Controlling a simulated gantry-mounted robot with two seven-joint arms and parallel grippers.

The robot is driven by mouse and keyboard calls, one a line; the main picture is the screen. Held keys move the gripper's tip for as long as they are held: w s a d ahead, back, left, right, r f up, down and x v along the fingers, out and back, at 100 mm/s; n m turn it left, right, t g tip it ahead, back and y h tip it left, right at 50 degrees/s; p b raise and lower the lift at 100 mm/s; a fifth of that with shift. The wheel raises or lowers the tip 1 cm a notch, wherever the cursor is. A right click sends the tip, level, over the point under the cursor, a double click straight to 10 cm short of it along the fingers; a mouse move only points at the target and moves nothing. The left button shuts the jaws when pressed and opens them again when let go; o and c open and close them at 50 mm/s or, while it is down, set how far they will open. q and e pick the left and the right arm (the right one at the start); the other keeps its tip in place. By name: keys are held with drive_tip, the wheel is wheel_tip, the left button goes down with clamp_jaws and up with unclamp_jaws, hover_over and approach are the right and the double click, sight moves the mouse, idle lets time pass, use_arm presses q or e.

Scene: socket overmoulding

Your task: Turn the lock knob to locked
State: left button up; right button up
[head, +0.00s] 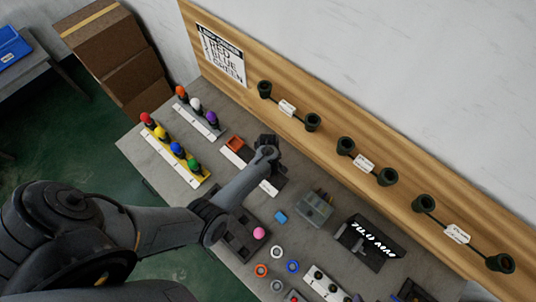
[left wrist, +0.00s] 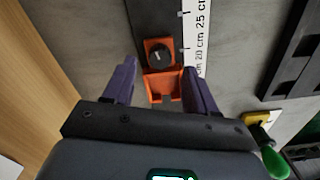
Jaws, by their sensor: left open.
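The lock knob (left wrist: 160,55) is a round dark dial with a light mark, set on an orange block, in the left wrist view. In the head view my left gripper (head: 266,152) hangs over the bench beside the orange part (head: 235,144) and hides the knob there. My right gripper is not in view.
A white ruler strip (left wrist: 200,50) runs beside the knob. A yellow rack of coloured bulbs (head: 172,152) stands to the left on the bench. A wooden board (head: 325,140) with hanging black sockets runs along the back. Loose rings, a grey fixture (head: 314,208) and a black box lie to the right.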

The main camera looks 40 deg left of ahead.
use_arm(q)
wheel_tip(320, 180, up, 7)
drive_tip(key=p, duration=0.1)
idle(0.6)
